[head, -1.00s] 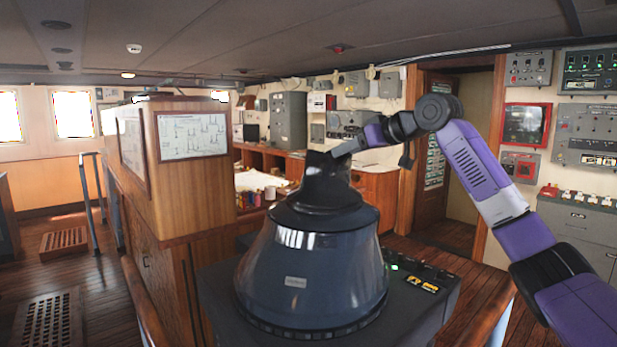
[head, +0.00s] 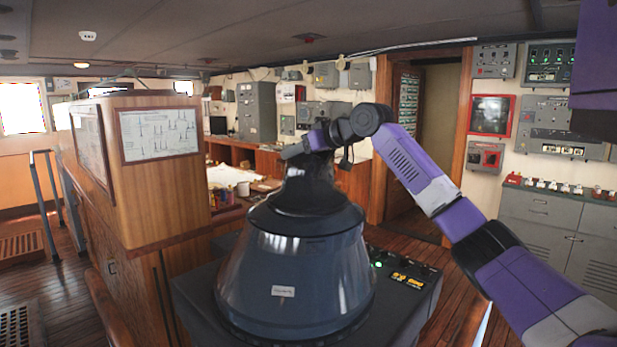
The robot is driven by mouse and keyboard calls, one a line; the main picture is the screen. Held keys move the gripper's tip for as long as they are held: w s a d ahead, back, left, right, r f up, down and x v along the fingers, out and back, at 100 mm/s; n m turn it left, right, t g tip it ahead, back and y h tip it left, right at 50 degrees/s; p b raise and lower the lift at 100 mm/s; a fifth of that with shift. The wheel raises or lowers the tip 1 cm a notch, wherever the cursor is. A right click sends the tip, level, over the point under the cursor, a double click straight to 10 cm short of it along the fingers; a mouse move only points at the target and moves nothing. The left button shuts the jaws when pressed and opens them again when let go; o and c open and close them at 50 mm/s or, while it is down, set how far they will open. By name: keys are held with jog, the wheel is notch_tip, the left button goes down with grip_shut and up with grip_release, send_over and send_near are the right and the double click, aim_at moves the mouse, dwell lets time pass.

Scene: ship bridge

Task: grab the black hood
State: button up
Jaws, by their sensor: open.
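The black hood (head: 305,192) stands upright on top of a dark blue cone-shaped housing (head: 290,262) near the middle of the head view. It is narrow at the top and widens towards the housing. My gripper (head: 288,153) is at the hood's top rim and overlaps it in the picture, its end pointing left. It is open, with nothing seen between the fingers. The fingers are small and dark here, and I cannot tell whether they touch the hood.
The housing sits on a dark grey console with lit buttons (head: 400,270). A wooden cabinet with a chart (head: 160,134) stands close on the left. Grey panels and drawers (head: 555,225) line the right wall. Open wooden floor lies right of the console.

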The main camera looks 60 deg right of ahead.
jog(key=shift+x, duration=0.9)
grip_shut()
dwell(0.8)
